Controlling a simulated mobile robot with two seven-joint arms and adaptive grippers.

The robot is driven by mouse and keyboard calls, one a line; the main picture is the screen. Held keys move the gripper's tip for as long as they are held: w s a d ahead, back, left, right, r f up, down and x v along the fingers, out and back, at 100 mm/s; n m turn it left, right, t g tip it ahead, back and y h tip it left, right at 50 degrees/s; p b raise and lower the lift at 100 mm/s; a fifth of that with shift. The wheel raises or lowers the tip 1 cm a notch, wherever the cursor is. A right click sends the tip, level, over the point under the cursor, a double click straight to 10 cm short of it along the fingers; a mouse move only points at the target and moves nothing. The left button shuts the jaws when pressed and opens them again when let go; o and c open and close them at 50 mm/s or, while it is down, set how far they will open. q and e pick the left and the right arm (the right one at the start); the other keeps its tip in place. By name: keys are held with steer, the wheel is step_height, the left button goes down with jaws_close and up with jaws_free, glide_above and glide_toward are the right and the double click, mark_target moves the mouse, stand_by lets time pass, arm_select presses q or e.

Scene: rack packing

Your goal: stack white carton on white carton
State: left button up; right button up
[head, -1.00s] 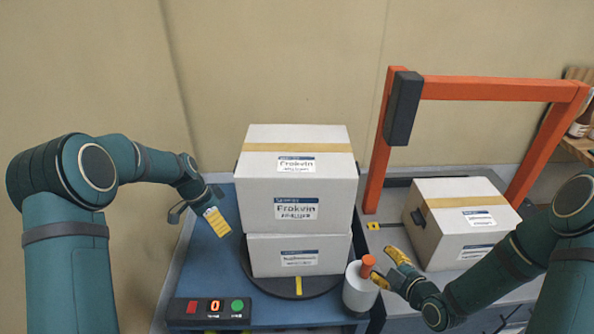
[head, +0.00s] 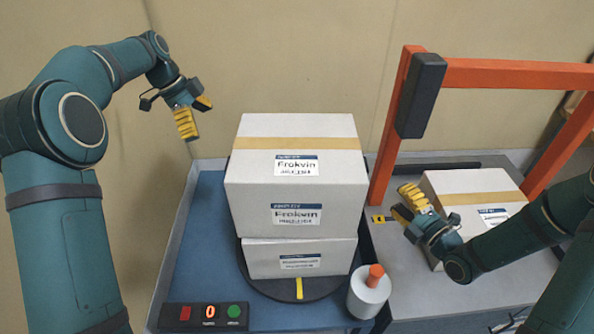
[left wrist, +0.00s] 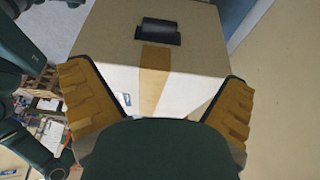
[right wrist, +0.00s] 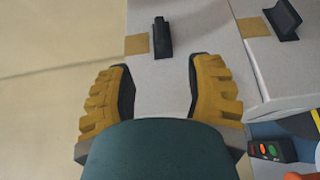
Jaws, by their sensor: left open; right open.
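A large white carton (head: 300,195) with a tan tape band and "Frokvin" labels sits on a lower white carton (head: 298,262). The lower one rests on a dark round plate (head: 275,290). My left gripper (head: 195,114) is open and empty, up and left of the stack. The left wrist view shows a white carton (left wrist: 200,35) with tape and a black part beyond the open fingers. My right gripper (head: 408,204) is open at the left edge of another white carton (head: 478,185) on the right. A carton top (right wrist: 180,75) shows between its fingers in the right wrist view; I see no grasp.
An orange frame (head: 515,73) with a dark block (head: 421,95) stands over the right-hand surface. A white cylinder with an orange top (head: 369,290) stands right of the stack. A button panel (head: 203,317) is at the front left. The blue table (head: 200,230) is clear left of the stack.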

mark_target(367, 163)
arm_select(q)
steer(key=x, duration=1.3)
steer(key=shift+d+f, duration=0.25)
steer(key=shift+f, duration=0.05)
arm_select(e)
steer(key=x, duration=1.3)
steer(key=shift+w+a, duration=0.25)
steer(key=shift+w, duration=0.05)
arm_select(q)
steer(key=c, duration=1)
arm_select(e)
steer(key=c, duration=0.9)
arm_select(q)
steer(key=c, duration=0.4)
arm_select(e)
jaws_close()
arm_select(q)
steer(key=shift+w+r, duration=0.1)
steer(key=shift+r, duration=0.1)
arm_select(e)
steer(key=shift+w+r, duration=0.1)
steer(key=shift+r, duration=0.1)
